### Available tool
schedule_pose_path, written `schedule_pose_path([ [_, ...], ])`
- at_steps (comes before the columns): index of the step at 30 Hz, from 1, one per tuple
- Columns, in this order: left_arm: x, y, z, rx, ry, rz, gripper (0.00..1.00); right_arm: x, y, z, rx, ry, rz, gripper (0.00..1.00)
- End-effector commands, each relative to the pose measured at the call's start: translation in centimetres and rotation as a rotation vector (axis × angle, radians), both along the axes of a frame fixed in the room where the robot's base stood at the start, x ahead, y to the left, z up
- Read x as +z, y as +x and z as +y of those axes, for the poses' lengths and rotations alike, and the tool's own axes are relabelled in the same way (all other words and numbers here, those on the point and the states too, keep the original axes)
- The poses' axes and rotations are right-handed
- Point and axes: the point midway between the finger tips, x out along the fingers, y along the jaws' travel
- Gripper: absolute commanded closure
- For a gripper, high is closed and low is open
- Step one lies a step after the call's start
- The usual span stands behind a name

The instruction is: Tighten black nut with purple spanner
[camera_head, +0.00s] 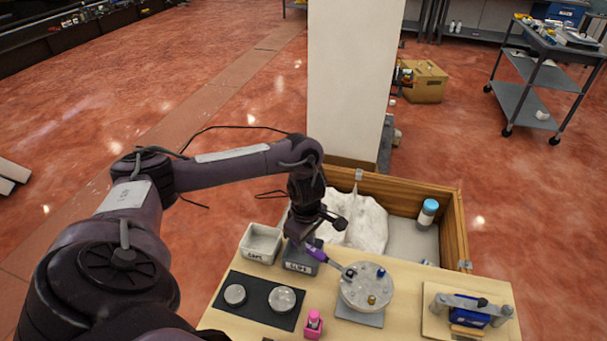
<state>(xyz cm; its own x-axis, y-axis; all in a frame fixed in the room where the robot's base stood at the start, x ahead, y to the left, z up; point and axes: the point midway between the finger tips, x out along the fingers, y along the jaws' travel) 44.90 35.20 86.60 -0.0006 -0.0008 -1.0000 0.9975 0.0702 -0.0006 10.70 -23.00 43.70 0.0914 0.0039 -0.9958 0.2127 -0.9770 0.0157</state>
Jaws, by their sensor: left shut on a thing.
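My left gripper (318,228) reaches in from above and is shut on the purple spanner (318,252), near its handle end. The spanner slants down to the right, and its grey head lies over the left part of a round grey disc (361,293). A small dark piece, perhaps the black nut (350,273), shows at the spanner's head. I cannot tell if the jaws fit around it. A blue piece (381,271) and a gold piece (371,299) also sit on the disc. My right gripper is not in view.
Two labelled bins, one pale (261,243) and one dark (298,262), stand left of the disc. A black mat (258,300) holds two round metal parts. A pink item (313,322) stands in front. A blue fixture (470,312) is at right. A wooden crate (453,225) lies behind.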

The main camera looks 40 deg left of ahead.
Motion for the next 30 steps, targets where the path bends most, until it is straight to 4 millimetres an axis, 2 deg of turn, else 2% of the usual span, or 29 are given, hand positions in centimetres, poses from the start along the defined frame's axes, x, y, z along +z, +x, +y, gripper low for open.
schedule_pose_path([
  [3,0.1,0.4,0.0,-0.026,-0.001,-0.003,1.0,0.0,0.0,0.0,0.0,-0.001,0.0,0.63],
  [18,0.1,-0.9,-0.1,0.067,0.0,-0.001,1.0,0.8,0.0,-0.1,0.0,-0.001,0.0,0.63],
  [30,0.3,-0.9,-0.1,0.073,0.0,-0.002,1.0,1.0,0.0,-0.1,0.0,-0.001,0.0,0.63],
])
